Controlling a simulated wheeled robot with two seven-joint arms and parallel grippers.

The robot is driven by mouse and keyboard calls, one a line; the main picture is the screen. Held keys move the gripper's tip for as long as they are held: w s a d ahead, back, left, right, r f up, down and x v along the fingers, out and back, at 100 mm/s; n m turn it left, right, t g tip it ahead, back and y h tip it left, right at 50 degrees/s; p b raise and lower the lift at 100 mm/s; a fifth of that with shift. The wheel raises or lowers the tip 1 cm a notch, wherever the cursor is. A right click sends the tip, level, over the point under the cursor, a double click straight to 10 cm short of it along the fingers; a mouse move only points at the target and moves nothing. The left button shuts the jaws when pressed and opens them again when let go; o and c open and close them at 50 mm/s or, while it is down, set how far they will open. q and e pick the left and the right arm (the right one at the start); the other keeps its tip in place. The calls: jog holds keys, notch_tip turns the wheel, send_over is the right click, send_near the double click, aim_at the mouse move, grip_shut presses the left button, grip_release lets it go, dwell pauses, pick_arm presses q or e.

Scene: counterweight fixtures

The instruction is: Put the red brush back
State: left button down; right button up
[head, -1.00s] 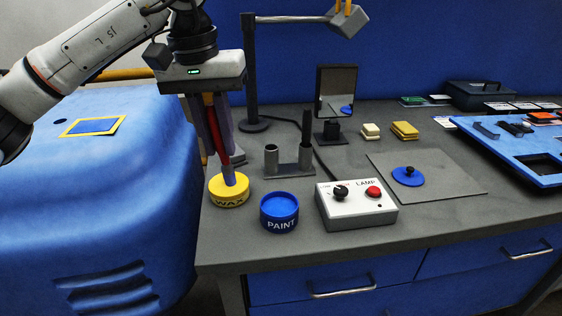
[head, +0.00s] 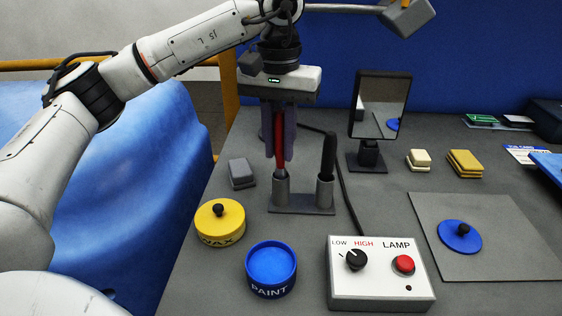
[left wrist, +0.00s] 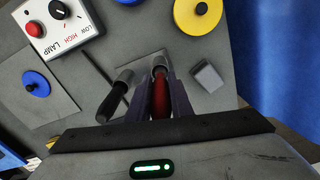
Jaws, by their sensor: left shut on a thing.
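My left gripper (head: 280,156) is shut on the red brush (head: 280,138), which hangs upright between its dark fingers. The brush is directly over the left cup of a grey two-cup holder (head: 302,208). Its lower end meets the cup's mouth; how deep it sits inside is hidden. In the left wrist view the red brush (left wrist: 160,96) lines up with the holder's round cup (left wrist: 159,66). A black-handled tool (head: 328,157) stands in the holder's right cup. My right gripper is not in view.
A yellow WAX tin (head: 220,229), an open blue PAINT pot (head: 271,270) and a LAMP control box (head: 380,285) stand in front of the holder. A grey block (head: 242,172) is left of it. A mirror (head: 380,105) stands behind, right. A blue knobbed lid (head: 460,237) lies on a mat.

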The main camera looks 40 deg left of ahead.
aim_at(279, 114)
pick_arm(q)
jog(key=shift+w+f, duration=0.1)
jog(key=shift+f, duration=1.8)
jog(key=c, duration=1.6)
grip_release()
jog(key=shift+f, duration=0.1)
notch_tip(279, 114, up, 12)
jog(key=shift+r+p, duration=0.15)
jog(key=shift+p, duration=0.65)
